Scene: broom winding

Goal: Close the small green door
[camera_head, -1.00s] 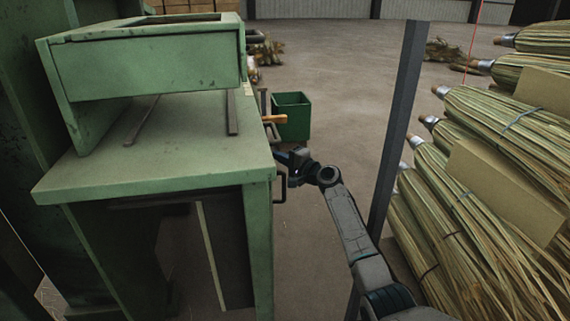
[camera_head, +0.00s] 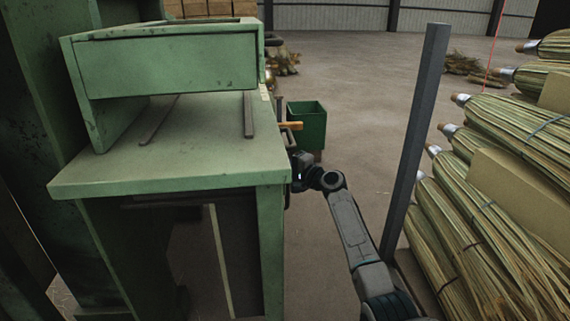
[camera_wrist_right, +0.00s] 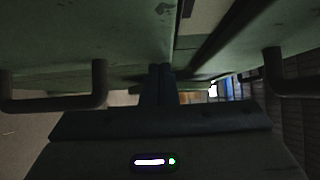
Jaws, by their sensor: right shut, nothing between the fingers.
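A green metal cabinet (camera_head: 200,155) stands at the left in the head view. Its right side, facing my right arm, is nearly edge-on, so I cannot make out the small door there. My right gripper (camera_head: 299,166) is at that side, partly hidden by the cabinet's edge. In the right wrist view my right gripper (camera_wrist_right: 160,72) is shut and empty, its fingers close under green panels (camera_wrist_right: 80,35). A dark bar handle (camera_wrist_right: 60,102) is left of the fingers and another dark handle (camera_wrist_right: 283,78) is right. I cannot tell whether the fingers touch a panel. My left gripper is out of view.
A dark upright post (camera_head: 414,140) stands right of my right arm, with stacked brooms (camera_head: 500,185) beyond it. A green bin (camera_head: 307,122) stands on the floor past the cabinet. Open floor lies behind.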

